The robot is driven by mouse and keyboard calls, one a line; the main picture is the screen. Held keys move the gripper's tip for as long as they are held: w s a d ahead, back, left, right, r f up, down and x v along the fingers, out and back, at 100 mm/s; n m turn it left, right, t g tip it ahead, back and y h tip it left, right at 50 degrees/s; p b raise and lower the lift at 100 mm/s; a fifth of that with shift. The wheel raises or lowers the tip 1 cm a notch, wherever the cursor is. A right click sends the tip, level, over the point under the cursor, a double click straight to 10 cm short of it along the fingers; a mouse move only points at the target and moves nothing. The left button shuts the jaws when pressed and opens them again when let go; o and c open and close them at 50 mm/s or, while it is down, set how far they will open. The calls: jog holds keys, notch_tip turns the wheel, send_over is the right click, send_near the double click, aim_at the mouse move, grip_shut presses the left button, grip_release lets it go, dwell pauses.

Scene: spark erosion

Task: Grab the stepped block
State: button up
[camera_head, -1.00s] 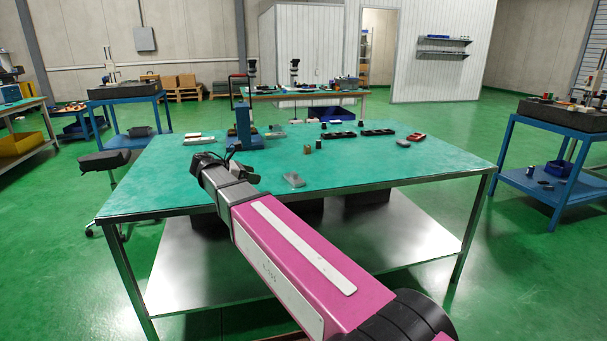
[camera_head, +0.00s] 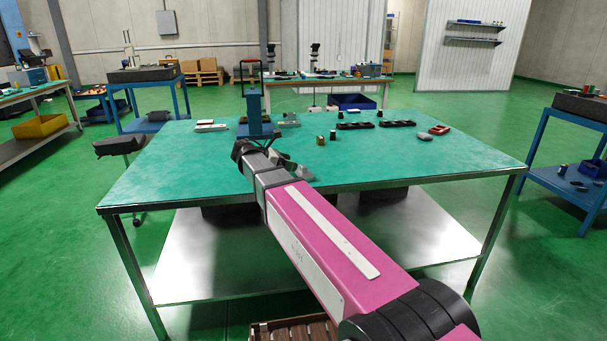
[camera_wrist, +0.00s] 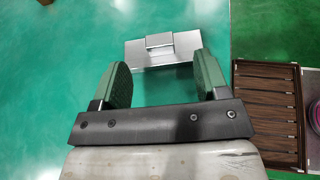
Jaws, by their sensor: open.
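The stepped block (camera_wrist: 148,58) is a silvery-grey metal piece with a raised middle step. It lies on the green tabletop (camera_wrist: 60,110), just beyond my fingertips in the wrist view, and its right end is partly covered by the right finger. My gripper (camera_wrist: 160,72) is open, with green-faced fingers on both sides and nothing between them but tabletop and the block's near edge. I cannot tell the height of the fingertips above the table.
A blue press-like stand (camera_head: 254,108) rises close behind my gripper. Black trays (camera_head: 397,124), a small brass-coloured block (camera_head: 320,140) and a red-and-grey item (camera_head: 439,130) stand further right. A wooden slatted crate (camera_wrist: 268,110) is on the floor past the table edge. The table's right front is clear.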

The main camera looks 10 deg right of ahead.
aim_at(302, 166)
jog(key=x, duration=0.5)
jog(key=shift+a+f, duration=0.15)
jog(key=shift+f, duration=0.05)
jog(key=c, duration=1.2)
jog(key=shift+o, duration=0.2)
